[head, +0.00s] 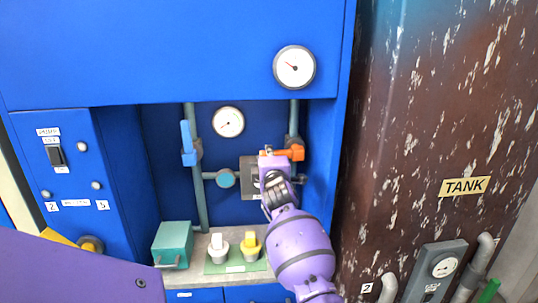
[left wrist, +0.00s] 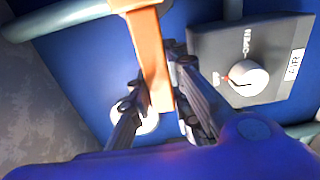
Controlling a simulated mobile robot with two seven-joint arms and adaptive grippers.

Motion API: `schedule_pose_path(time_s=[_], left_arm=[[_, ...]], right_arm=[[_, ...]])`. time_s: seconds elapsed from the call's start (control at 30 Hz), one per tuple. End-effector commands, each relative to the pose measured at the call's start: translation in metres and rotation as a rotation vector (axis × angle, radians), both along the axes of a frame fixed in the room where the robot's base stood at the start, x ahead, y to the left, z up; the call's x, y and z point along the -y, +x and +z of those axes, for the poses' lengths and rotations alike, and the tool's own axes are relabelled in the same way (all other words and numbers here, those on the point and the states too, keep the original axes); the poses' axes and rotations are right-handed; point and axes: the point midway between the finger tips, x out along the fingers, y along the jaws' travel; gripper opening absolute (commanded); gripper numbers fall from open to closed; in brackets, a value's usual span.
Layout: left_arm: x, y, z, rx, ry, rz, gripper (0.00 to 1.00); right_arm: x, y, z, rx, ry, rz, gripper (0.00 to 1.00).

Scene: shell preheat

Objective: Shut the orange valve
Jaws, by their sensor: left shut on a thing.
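The orange valve (head: 296,153) sits on the vertical pipe at the right of the blue recess, below the large gauge. Its handle lies about level, across the pipe, with its free end to the left. My left gripper (head: 268,163) is at that free end. In the left wrist view the orange handle (left wrist: 150,50) runs down between the two fingers of my left gripper (left wrist: 157,88), which is shut on it. The gripper hides part of the grey plate behind it in the head view. My right gripper is not in view.
A blue-handled valve (head: 187,143) stands on the left pipe. A grey plate with a white knob (left wrist: 245,78) is close beside the fingers. Below are a teal box (head: 172,244) and white and yellow knobs (head: 250,243). The rusty tank (head: 430,120) bounds the right.

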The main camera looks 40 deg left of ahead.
Motion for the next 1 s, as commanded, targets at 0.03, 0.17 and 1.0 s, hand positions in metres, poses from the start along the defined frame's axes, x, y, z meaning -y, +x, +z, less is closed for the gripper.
schedule_pose_path(time_s=[0.03, 0.17, 1.0], left_arm=[[0.001, 0.001, 0.002, 0.012, -0.005, -0.002, 0.0], [0.001, 0.001, 0.002, 0.012, -0.006, -0.002, 0.0], [0.037, -0.03, -0.001, 0.004, -0.005, -0.002, 0.38]], right_arm=[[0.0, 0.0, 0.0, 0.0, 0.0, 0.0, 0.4], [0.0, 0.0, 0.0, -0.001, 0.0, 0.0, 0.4], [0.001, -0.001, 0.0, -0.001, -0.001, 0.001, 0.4]])
